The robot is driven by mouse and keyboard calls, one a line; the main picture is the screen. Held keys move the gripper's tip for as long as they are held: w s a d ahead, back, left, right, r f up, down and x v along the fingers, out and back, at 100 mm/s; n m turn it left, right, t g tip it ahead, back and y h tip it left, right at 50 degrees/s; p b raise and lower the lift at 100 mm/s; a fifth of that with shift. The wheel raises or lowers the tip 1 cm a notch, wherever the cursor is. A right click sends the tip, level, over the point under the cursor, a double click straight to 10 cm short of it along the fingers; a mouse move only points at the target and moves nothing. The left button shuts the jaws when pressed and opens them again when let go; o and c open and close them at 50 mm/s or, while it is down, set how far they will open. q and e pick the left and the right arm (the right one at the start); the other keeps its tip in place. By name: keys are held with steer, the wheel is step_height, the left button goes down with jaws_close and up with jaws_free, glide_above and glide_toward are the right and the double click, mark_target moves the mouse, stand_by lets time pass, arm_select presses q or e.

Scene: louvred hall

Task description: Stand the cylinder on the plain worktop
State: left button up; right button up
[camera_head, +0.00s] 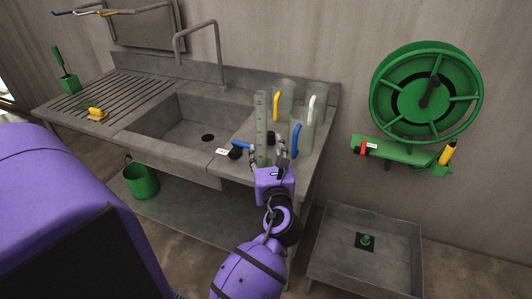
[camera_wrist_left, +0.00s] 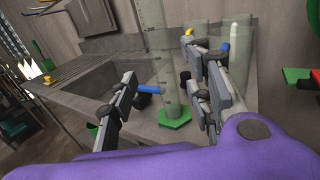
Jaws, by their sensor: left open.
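The cylinder (camera_head: 261,127) is a tall, clear, graduated one. It stands upright on the plain worktop (camera_head: 315,158) right of the sink, its green six-sided base (camera_wrist_left: 175,118) seemingly on the surface in the left wrist view. My left gripper (camera_head: 268,150) is open, its fingers in front of and to either side of the cylinder. In the left wrist view the cylinder (camera_wrist_left: 160,60) shows between the spread fingers (camera_wrist_left: 165,85); I cannot tell whether either touches it. The gripper hides the base in the head view. My right gripper is out of view.
Clear jugs with yellow (camera_head: 276,105), white (camera_head: 311,107) and blue (camera_head: 295,140) handles stand close behind and right of the cylinder. A black item (camera_head: 235,153) lies left of it, near the sink (camera_head: 190,130). The ribbed drainer (camera_head: 105,95) holds a yellow-handled brush (camera_head: 97,113).

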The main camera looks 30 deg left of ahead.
arm_select(q)
steer(key=s+d+f+n+g+h, duration=0.1)
steer(key=s+d+f+n+h, duration=0.25)
steer(key=f, duration=0.45)
steer(key=s+d+f+n+h, duration=0.2)
steer(key=s+f+n, duration=0.3)
steer(key=f, duration=0.3)
steer(key=s+d+f+n+g+h, duration=0.1)
steer(key=s+d+f+n+h, duration=0.2)
steer(key=f, duration=0.5)
steer(key=s+d+f+n+g+h, duration=0.1)
steer(key=s+d+f+n+h, duration=0.1)
steer(key=s+n, duration=0.5)
steer(key=s+d+f+n+g+h, duration=0.1)
steer(key=s+d+f+n, duration=0.4)
steer(key=s, duration=0.6)
steer(key=f+n+h, duration=0.1)
steer(key=f+n, duration=0.1)
steer(key=n, duration=0.1)
